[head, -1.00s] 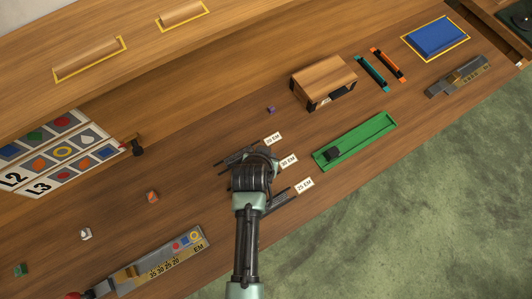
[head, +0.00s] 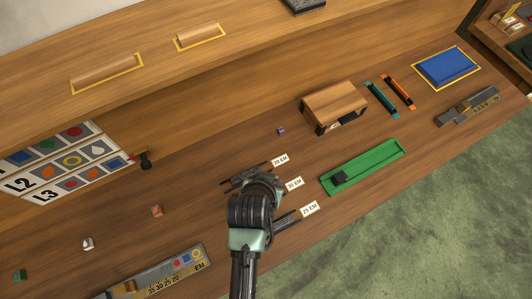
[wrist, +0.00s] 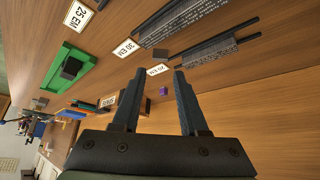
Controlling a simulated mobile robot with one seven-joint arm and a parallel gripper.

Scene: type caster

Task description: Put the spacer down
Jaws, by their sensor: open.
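Dark, narrow spacers lie on the wooden bench beside small white labels. One spacer (head: 243,176) shows left of the far label, and another (head: 286,221) lies beside the 25 EM label (head: 310,208). In the wrist view, a dark spacer (wrist: 207,47) lies beyond the right fingertip and more dark strips show at the top. My gripper (wrist: 159,71) is open, with nothing between its fingers, and points over the bench near the labels. In the head view my own arm hides the fingers and part of the middle row by the 30 EM label (head: 294,184).
A green tray (head: 391,153) holding a dark block lies to the right. A wooden box (head: 335,101), teal bar (head: 382,100), orange bar (head: 399,91) and blue block (head: 447,66) stand farther back. A marked metal stick (head: 160,274) lies front left.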

